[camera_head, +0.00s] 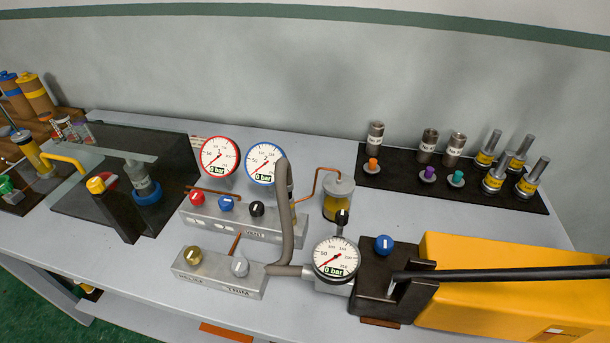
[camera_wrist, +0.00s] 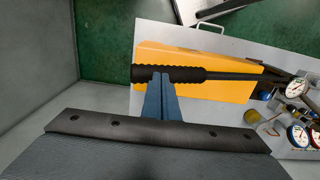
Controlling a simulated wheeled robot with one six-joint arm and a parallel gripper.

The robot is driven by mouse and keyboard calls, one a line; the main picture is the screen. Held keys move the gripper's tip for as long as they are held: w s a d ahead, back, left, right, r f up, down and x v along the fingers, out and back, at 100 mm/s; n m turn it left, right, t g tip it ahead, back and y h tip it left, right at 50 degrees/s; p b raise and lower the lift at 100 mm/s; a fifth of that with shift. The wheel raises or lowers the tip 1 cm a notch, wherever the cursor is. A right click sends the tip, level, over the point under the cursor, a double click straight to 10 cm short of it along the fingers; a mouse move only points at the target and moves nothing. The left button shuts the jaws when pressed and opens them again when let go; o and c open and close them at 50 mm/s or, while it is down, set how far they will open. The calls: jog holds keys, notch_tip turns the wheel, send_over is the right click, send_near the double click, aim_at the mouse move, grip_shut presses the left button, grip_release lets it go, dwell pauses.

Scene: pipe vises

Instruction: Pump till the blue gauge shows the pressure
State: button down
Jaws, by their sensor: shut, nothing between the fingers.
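The blue-rimmed gauge (camera_head: 263,162) stands at the back of the valve block and reads 0 bar, needle at the low end. The hand pump (camera_head: 395,290) has a black body, a blue knob (camera_head: 383,245) and a long black lever (camera_head: 500,273) reaching right, roughly level. Its white gauge (camera_head: 336,259) also reads 0 bar. In the wrist view the lever's ribbed grip (camera_wrist: 190,73) lies across the yellow box. My gripper (camera_wrist: 160,76) is shut, its fingertips overlapping the grip; whether they touch it is unclear. My gripper is outside the head view.
A red-rimmed gauge (camera_head: 219,155) reads 0 bar. Red, blue and black knobs sit on the valve block (camera_head: 240,226); brass and grey knobs on the front block (camera_head: 215,278). A yellow box (camera_head: 470,252) lies under the lever. A black mat (camera_head: 400,175) holds metal parts.

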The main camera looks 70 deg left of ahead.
jog(key=shift+w+d+f+b, duration=0.1)
jog(key=shift+w+f+b, duration=0.15)
jog(key=shift+f, duration=0.45)
jog(key=shift+w+d+f+b, duration=0.1)
jog(key=shift+f+b, duration=0.15)
jog(key=shift+f, duration=0.45)
jog(key=shift+w+d+f+b, duration=0.1)
jog(key=shift+w+f+b, duration=0.15)
jog(key=shift+f, duration=0.45)
jog(key=shift+w+d+f+b, duration=0.15)
jog(key=shift+f+b, duration=0.25)
jog(key=shift+f, duration=0.75)
jog(key=shift+w+d+f+b, duration=0.15)
jog(key=shift+f+b, duration=0.25)
jog(key=shift+f, duration=0.7)
jog(key=shift+a, duration=0.1)
jog(key=shift+w+f+b, duration=0.2)
jog(key=shift+f+b, duration=0.6)
jog(key=shift+f, duration=1.6)
